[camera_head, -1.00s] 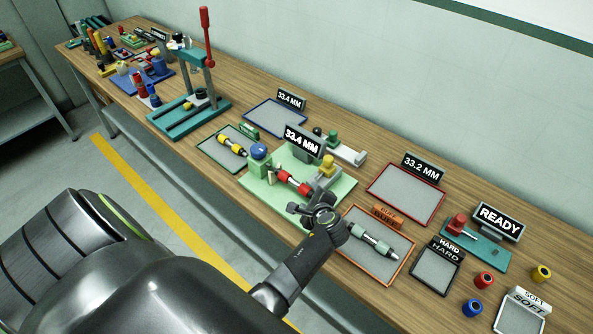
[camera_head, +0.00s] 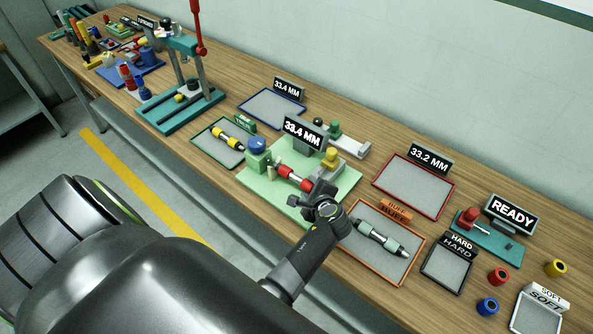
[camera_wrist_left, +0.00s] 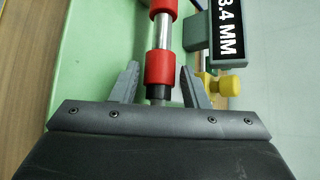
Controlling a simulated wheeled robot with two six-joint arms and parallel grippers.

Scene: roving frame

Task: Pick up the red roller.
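The red roller (camera_head: 293,178) has red sleeves on a metal shaft with a dark end. It lies on the green station plate (camera_head: 261,184) below a "33.4 MM" sign. My left gripper (camera_head: 319,193) is at its near right end. In the left wrist view the red roller (camera_wrist_left: 160,68) points toward the gripper. The left gripper (camera_wrist_left: 160,88) is open, its grey fingers apart on either side of the roller's dark end, with gaps showing. Whether the fingers are level with the roller in height is hard to tell. My right gripper is not in view.
A blue knob (camera_head: 257,146) and a yellow knob (camera_head: 330,156) flank the roller. An orange-rimmed tray (camera_head: 413,268) with a grey-green roller lies right of my gripper. A yellow-and-black roller (camera_head: 228,139) lies in a tray at left. The red-rimmed tray (camera_head: 412,184) is empty.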

